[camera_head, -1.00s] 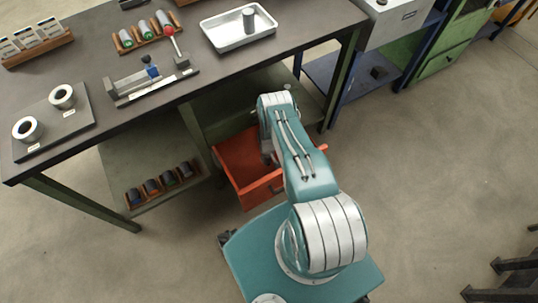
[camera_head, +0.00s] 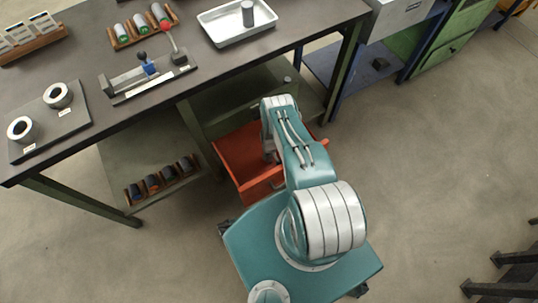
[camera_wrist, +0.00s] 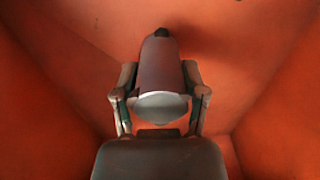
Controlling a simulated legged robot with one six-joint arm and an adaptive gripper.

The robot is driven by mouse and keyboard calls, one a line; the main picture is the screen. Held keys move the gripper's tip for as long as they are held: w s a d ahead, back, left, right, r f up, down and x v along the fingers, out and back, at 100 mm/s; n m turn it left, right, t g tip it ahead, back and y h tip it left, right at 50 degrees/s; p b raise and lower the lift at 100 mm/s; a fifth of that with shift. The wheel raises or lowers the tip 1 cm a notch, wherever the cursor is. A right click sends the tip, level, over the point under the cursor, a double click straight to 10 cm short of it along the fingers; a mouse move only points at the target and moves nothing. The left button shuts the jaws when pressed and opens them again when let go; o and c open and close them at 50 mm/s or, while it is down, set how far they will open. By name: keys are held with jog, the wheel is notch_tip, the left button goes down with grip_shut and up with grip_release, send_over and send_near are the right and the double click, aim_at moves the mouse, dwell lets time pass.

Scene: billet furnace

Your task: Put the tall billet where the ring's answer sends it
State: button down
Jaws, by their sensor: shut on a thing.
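My gripper (camera_wrist: 160,77) is shut on a dark cylinder (camera_wrist: 160,62) with a pale near end and a small black tip at its far end. It holds the cylinder between both fingers, inside the orange drawer (camera_head: 232,158). In the head view my arm hides the gripper and this cylinder. A grey upright cylinder (camera_head: 247,14) stands in the metal tray (camera_head: 222,34) on the bench. Two metal rings, one at the front (camera_head: 21,130) and one behind it (camera_head: 58,95), sit on a dark plate (camera_head: 48,125) at the bench's left. I cannot tell which cylinder is the tall billet.
A card holder (camera_head: 35,38) is at the back left. A lower-shelf rack (camera_head: 160,183) holds several dark pieces.

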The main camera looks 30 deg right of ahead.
jog(key=shift+f, duration=0.15)
jog(key=shift+c, duration=0.7)
grip_release()
jog(key=shift+a, duration=0.15)
jog(key=shift+r, duration=0.4)
notch_tip(320, 180, up, 12)
jog(key=shift+r, duration=0.25)
